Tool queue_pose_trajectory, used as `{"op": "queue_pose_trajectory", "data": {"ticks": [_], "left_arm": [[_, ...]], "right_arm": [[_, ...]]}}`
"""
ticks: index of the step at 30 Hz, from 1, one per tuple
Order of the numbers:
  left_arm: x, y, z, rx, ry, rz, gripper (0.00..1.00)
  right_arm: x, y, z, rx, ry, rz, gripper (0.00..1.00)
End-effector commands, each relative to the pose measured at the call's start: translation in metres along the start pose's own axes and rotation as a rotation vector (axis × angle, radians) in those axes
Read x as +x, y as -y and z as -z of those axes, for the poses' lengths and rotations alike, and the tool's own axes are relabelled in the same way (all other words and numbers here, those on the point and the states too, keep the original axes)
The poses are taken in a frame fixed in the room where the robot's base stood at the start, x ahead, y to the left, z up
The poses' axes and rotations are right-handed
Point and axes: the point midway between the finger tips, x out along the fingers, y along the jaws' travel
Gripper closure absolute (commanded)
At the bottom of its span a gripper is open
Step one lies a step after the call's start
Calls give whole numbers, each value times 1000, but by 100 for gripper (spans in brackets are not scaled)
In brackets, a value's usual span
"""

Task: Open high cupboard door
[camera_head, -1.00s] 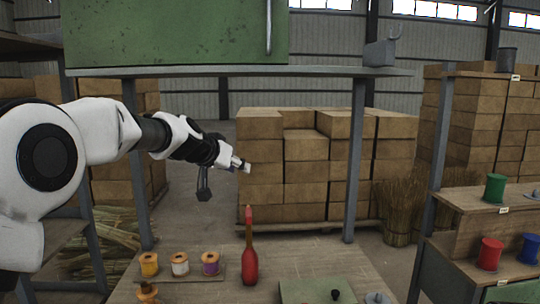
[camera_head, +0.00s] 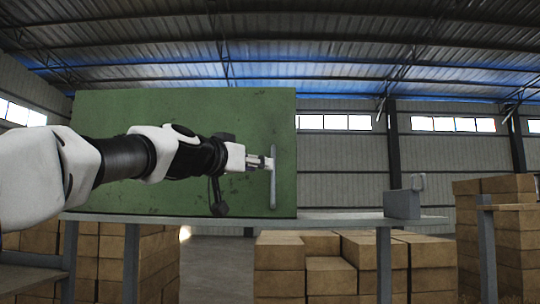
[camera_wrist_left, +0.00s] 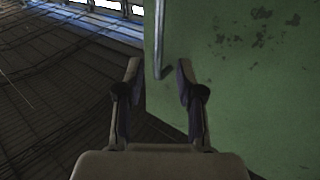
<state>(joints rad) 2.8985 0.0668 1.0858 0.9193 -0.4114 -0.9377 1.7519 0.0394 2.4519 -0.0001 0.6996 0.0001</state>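The high cupboard is a green box with a worn, spotted door (camera_head: 235,115) on a raised shelf in the head view. Its vertical metal handle (camera_head: 273,190) is near the door's right edge. My left gripper (camera_head: 268,163) is at the handle's middle height, its tips at or very near the bar. In the left wrist view the gripper (camera_wrist_left: 156,75) has its fingers apart, and the handle (camera_wrist_left: 158,40) shows between them with gaps on both sides. The green door (camera_wrist_left: 240,90) fills the right of that view and looks shut. My right gripper is not in view.
A grey shelf board (camera_head: 340,220) runs under the cupboard, with a small grey metal block (camera_head: 402,204) on it to the right. Stacked cardboard boxes (camera_head: 330,270) stand below and behind. The space right of the cupboard above the shelf is open.

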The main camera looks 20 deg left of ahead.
Motion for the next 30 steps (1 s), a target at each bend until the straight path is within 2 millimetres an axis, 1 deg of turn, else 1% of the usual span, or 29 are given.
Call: {"op": "queue_pose_trajectory", "data": {"ticks": [1,3,6,9,15,17,18,19,30], "left_arm": [[14,0,1,1,7,-1,63],[27,0,0,1,7,0,63],[39,0,-2,2,6,0,63],[44,0,-4,1,5,0,63],[44,0,-5,1,5,0,63],[44,0,-5,1,5,0,84],[44,0,-5,1,5,0,98],[44,0,-5,1,5,0,100],[45,0,-6,0,6,-10,100]], "right_arm": [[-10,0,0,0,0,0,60],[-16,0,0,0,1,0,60],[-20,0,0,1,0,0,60],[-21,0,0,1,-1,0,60],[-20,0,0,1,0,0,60],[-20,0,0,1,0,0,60],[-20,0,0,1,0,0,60],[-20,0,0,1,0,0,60],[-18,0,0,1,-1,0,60]]}}
